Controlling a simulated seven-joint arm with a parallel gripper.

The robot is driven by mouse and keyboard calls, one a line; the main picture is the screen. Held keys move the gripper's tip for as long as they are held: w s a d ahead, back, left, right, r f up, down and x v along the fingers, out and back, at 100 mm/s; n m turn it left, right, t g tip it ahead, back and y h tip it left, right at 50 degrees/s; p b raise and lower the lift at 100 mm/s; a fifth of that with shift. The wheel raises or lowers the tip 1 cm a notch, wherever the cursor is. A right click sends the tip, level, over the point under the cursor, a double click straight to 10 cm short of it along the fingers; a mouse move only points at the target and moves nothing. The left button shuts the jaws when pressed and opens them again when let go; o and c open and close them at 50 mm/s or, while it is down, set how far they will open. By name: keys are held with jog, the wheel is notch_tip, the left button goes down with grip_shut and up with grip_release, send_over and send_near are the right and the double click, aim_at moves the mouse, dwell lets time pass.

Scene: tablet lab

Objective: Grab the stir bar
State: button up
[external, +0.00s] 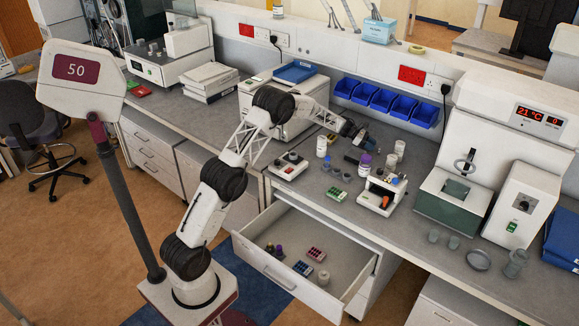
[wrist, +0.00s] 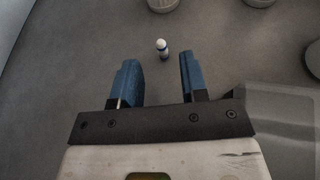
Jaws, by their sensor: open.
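In the wrist view, a small capsule-like object (wrist: 162,48), white at one end and blue-grey along its side, sits on the grey bench; it looks like the stir bar. It lies just beyond my gripper's fingertips and between their lines. My gripper (wrist: 157,62) has two blue fingers, wide apart and empty. In the external view, my gripper (external: 362,138) is over the bench near the back, among bottles. I cannot pick out the stir bar there.
A white bottle (external: 322,146) stands left of my gripper and a purple-capped bottle (external: 365,163) in front. Blue bins (external: 384,103) line the wall behind. A white device (external: 382,192) stands nearer the bench's front edge. A drawer (external: 345,271) is open below.

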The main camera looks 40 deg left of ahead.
jog(key=shift+d, duration=0.15)
jog(key=shift+x, duration=2.55)
jog(key=shift+f, duration=0.1)
jog(key=shift+c, duration=0.4)
grip_shut()
